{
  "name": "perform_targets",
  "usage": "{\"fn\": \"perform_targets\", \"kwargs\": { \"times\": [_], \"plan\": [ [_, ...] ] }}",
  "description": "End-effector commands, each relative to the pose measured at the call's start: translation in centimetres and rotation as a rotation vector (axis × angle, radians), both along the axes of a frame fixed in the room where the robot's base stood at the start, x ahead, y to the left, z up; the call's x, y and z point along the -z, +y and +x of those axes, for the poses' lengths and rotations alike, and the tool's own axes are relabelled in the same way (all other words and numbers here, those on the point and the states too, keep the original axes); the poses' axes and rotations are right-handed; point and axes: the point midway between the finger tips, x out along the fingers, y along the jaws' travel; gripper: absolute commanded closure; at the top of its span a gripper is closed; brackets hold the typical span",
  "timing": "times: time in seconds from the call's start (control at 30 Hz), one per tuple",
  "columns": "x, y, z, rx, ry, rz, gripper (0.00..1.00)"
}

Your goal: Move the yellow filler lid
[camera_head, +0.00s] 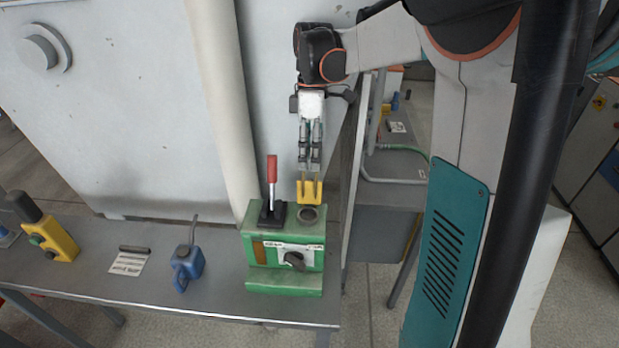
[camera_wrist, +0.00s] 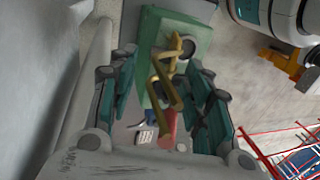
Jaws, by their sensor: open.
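The yellow filler lid (camera_head: 309,191) stands up at the back of the round dark filler opening (camera_head: 308,214), on top of the green box (camera_head: 284,281). The opening is uncovered. My gripper (camera_head: 310,170) points down just above the lid, its fingertips close to the lid's top edge. In the wrist view the yellow lid (camera_wrist: 163,85) shows between my open, teal fingers (camera_wrist: 160,105). I cannot tell whether a finger touches it. The green box also shows in the wrist view (camera_wrist: 200,38).
A red-handled lever (camera_head: 272,170) rises left of the lid, and a black knob (camera_head: 294,259) is on the box front. A blue device (camera_head: 187,268), a label card (camera_head: 128,262) and a yellow switch box (camera_head: 55,240) are on the grey bench (camera_head: 220,298). A pale pipe (camera_head: 222,100) stands behind.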

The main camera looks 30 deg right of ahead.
Motion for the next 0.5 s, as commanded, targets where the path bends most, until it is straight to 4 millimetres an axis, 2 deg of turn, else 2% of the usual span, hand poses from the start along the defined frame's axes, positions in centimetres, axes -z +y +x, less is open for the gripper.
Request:
{"fn": "perform_targets", "kwargs": {
  "times": [0.03,0.2,0.5],
  "plan": [
    [1.1,0.2,-0.2,0.000,0.000,0.000,0.55],
    [3.7,0.5,-0.8,0.000,0.000,0.000,0.55],
    [5.6,0.9,-1.2,0.000,0.000,0.000,0.55]
  ]
}}
